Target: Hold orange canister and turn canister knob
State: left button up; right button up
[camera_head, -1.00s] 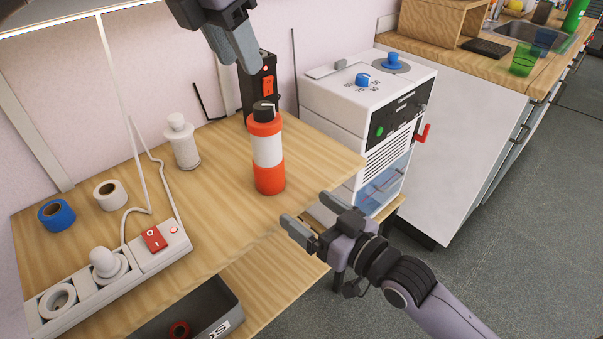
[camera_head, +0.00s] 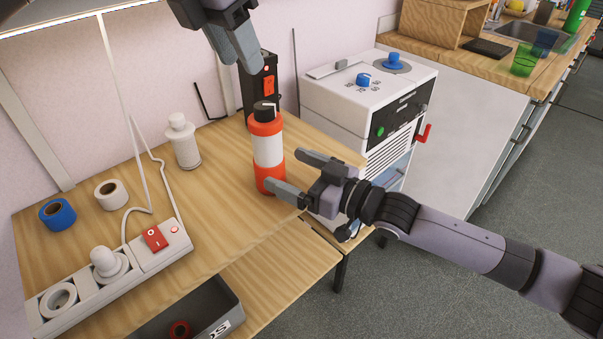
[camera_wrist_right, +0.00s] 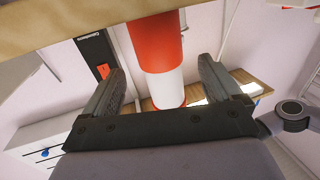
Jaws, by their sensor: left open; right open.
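The orange canister (camera_head: 268,151) stands upright on the wooden table, with a white band around its middle. Its black knob (camera_head: 264,112) is on top. My right gripper (camera_head: 284,173) is open at the canister's lower right side, its fingers pointing towards it. In the right wrist view the canister (camera_wrist_right: 157,45) appears between and beyond the two open fingers (camera_wrist_right: 166,85); I cannot tell whether they touch it. My left gripper (camera_head: 245,58) is above and slightly left of the knob, pointing down and apart from it. It is open, though its fingers overlap in this view.
A black device with a red switch (camera_head: 267,85) stands close behind the canister. A white bottle (camera_head: 183,142), tape rolls (camera_head: 57,214) and a power strip (camera_head: 160,250) are to the left. A white machine (camera_head: 345,92) stands right of the table.

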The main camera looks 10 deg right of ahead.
aim_at(282, 167)
jog(key=shift+x, duration=2.8)
